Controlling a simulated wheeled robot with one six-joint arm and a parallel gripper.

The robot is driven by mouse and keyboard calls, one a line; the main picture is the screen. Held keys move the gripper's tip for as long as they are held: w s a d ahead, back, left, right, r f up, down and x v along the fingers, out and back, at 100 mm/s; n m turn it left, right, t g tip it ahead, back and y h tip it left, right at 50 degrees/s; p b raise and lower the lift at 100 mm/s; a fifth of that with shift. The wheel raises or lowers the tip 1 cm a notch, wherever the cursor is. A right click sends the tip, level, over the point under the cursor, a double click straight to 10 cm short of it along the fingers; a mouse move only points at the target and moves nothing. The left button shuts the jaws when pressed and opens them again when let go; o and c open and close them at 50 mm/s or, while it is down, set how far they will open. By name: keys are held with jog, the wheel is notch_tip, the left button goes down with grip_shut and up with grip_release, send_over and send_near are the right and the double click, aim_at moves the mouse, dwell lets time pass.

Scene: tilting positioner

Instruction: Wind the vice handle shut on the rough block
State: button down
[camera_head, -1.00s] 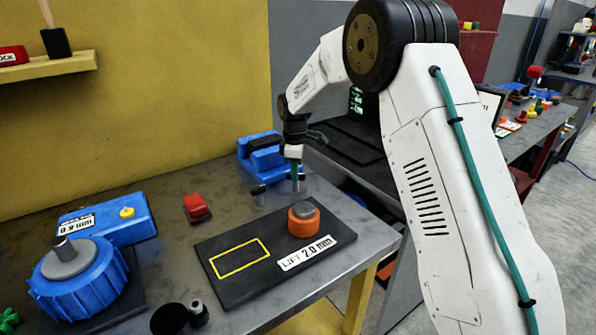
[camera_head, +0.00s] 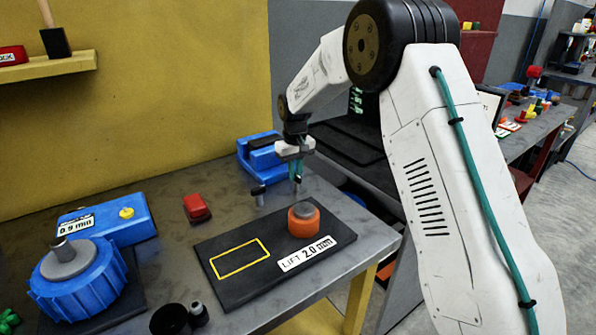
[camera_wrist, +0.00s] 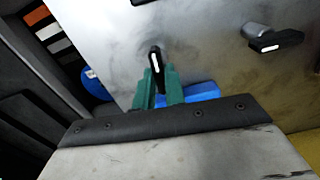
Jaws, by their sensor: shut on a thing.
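The blue vice (camera_head: 258,155) with dark jaws stands at the back right of the bench, just left of and behind my gripper (camera_head: 297,170). My gripper has green fingers and points down. In the wrist view my gripper (camera_wrist: 157,82) is shut on a black handle (camera_wrist: 156,62) with a white mark. Part of a blue body (camera_wrist: 200,92) shows behind the fingers. Below my gripper in the head view a grey upright rod (camera_head: 298,188) shows. I cannot make out the rough block or whether the jaws touch it.
An orange ring-shaped part (camera_head: 303,225) with a grey top sits on a dark plate (camera_head: 230,290) near my gripper. A black-topped post (camera_head: 258,193) stands to the left. A red block (camera_head: 197,208) and a blue rotary unit (camera_head: 80,280) stand further left.

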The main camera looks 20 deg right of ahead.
jog(key=m, duration=0.6)
jog(key=shift+w+d+r, duration=0.1)
jog(key=shift+w+r, duration=0.1)
jog(key=m, duration=0.4)
jog(key=shift+m, duration=0.7)
jog(key=shift+a, duration=0.25)
jog(key=c, duration=1.5)
grip_release()
jog(key=shift+a, duration=0.2)
jog(key=shift+o, duration=0.2)
jog(key=shift+d+f, duration=0.1)
jog(key=shift+d, duration=0.2)
jog(key=shift+s, duration=0.1)
notch_tip(320, 180, up, 8)
jog(key=shift+f, duration=0.1)
